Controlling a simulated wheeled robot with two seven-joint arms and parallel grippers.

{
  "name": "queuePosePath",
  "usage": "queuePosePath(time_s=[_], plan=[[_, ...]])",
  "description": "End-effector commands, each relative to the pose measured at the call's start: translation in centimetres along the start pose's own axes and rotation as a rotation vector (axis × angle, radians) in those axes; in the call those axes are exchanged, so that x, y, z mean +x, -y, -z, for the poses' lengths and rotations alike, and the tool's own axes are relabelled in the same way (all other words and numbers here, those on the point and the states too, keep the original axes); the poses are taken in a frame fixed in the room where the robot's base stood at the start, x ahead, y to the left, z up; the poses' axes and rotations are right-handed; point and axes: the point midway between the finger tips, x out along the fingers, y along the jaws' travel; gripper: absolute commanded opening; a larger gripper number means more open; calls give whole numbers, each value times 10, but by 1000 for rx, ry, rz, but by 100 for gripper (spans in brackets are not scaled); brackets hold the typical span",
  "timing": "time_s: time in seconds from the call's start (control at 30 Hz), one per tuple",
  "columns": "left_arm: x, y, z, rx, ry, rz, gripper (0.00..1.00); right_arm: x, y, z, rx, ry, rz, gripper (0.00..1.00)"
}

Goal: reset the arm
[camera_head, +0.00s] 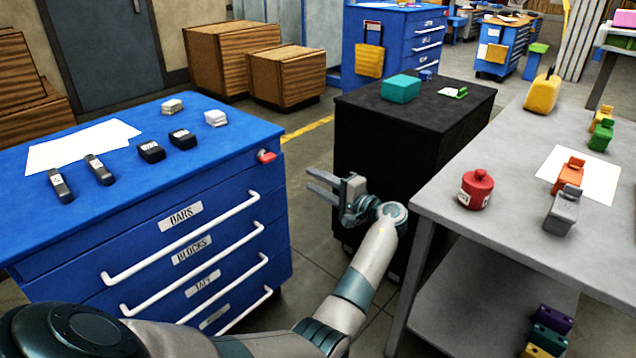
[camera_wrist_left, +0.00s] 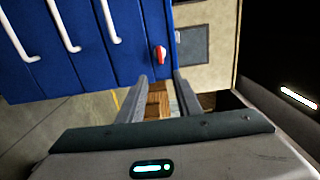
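My left gripper (camera_head: 322,187) is out in front of the black cabinet, to the right of the blue drawer cabinet, with its fingers pointing left. Its two fingers are apart with nothing between them. My left arm (camera_head: 365,265) reaches up from the bottom of the head view. My right gripper is not in either view.
The blue drawer cabinet (camera_head: 225,196) with white handles stands left; bars and blocks lie on top. The black cabinet (camera_head: 365,115) carries a teal box (camera_head: 401,88). The grey table (camera_head: 440,200) at right holds a red canister (camera_head: 476,190). Floor lies between the cabinets.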

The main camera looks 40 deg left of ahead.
Motion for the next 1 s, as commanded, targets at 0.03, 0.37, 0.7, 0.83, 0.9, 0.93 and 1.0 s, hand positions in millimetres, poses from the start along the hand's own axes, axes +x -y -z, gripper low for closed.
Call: queuePosePath(time_s=[0.03, 0.37, 0.7, 0.83, 0.9, 0.93, 1.0], plan=[[0, 0, 0, 0, 0, 0, 31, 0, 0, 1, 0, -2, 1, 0], [0, 0, 0, 0, -1, 0, 31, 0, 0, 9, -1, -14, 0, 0], [-9, -60, 6, 35, -127, -89, 31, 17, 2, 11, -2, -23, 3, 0], [-24, -124, 5, 60, -249, -195, 31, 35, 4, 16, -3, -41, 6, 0], [-37, -164, 0, 69, -319, -269, 31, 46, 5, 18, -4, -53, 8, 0], [-43, -181, -4, 73, -349, -303, 31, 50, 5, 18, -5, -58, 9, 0], [-59, -222, -14, 76, -412, -386, 31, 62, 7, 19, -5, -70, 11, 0]])
